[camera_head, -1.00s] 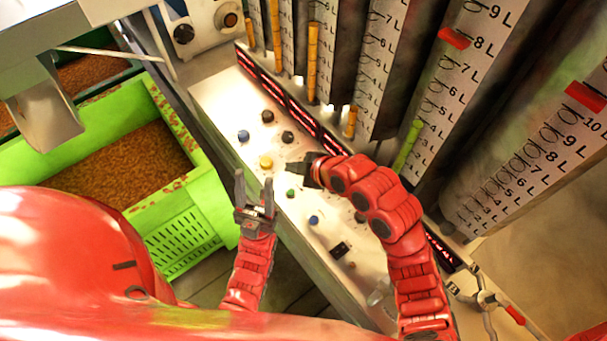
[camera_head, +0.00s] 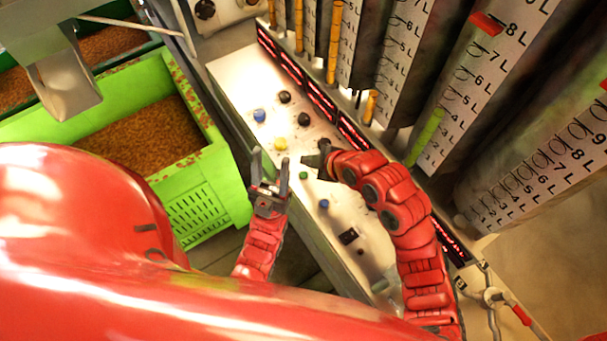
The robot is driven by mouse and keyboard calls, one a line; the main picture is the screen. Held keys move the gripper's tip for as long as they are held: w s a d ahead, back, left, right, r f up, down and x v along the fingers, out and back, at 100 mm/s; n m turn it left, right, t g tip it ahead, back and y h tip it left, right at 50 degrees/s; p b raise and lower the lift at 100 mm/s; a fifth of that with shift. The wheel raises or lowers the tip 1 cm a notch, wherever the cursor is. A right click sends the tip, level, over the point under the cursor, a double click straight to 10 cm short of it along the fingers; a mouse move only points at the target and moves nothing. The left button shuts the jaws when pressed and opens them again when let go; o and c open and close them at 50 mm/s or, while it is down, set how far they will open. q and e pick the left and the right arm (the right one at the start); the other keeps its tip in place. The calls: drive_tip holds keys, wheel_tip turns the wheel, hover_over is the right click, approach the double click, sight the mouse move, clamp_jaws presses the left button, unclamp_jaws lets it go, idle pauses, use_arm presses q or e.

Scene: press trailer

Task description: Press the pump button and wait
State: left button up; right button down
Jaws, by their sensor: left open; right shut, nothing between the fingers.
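The silver control panel (camera_head: 238,82) runs diagonally through the middle of the head view. On it are a yellow button (camera_head: 279,145), a green button (camera_head: 303,175), blue buttons (camera_head: 259,115) (camera_head: 324,204) and black knobs (camera_head: 284,97) (camera_head: 303,118). No label shows which one is the pump button. My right gripper (camera_head: 312,159) is shut and empty over the panel, close to the yellow and green buttons. I cannot tell whether it touches the panel. My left gripper (camera_head: 270,168) is open and empty at the panel's near left edge, fingers pointing up.
Tall gauges marked in litres (camera_head: 505,65) stand behind the panel, with red displays (camera_head: 322,101) along their base. A green crate (camera_head: 222,160) of brown material is at the left. A hose with a red handle (camera_head: 515,312) is at the lower right.

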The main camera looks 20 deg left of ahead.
wheel_tip(320, 180, down, 5)
drive_tip(key=b, duration=0.3)
drive_tip(key=shift+r, duration=0.1)
drive_tip(key=shift+r, duration=0.1)
idle(1.7)
drive_tip(key=shift+f+b, duration=0.5)
drive_tip(key=shift+b, duration=0.45)
drive_tip(key=shift+f+b, duration=0.4)
drive_tip(key=shift+b, duration=0.2)
drive_tip(key=shift+r, duration=0.2)
idle(0.5)
drive_tip(key=shift+r, duration=0.7)
